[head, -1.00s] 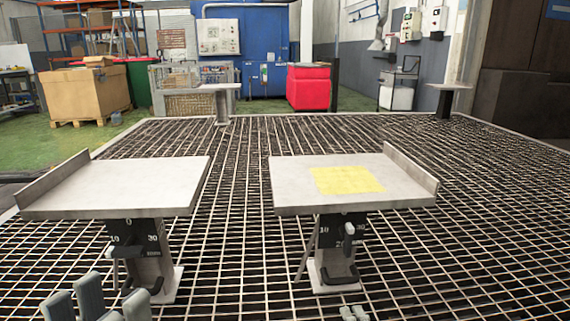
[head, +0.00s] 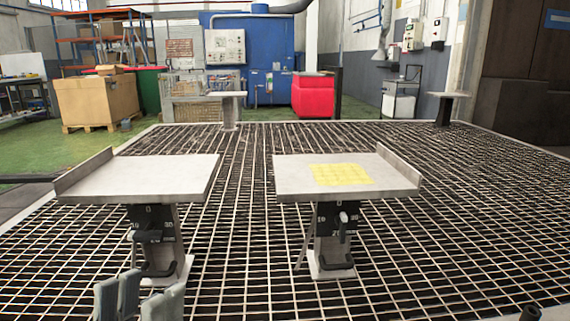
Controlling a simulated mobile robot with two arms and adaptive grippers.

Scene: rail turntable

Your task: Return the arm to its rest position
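My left gripper (head: 140,302) shows at the bottom edge, left of centre. Its grey fingers point up and stand apart with nothing between them, in front of the left table's post. My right gripper is not in view; only a small dark piece, seemingly of my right arm, shows at the bottom right corner. The left table (head: 140,178) has a bare grey top with a raised left edge. The right table (head: 300,178) carries a flat yellow patch (head: 341,175). Each has a black scale plate with a lever below its top, the left lever (head: 146,236) and the right lever (head: 343,222).
A metal grating (head: 245,215) covers the floor around the tables. Two smaller stands, one at back centre (head: 229,110) and one at back right (head: 443,108), rise near its far edge. A pallet box (head: 95,100), red bin (head: 313,96) and blue machine (head: 265,60) stand beyond.

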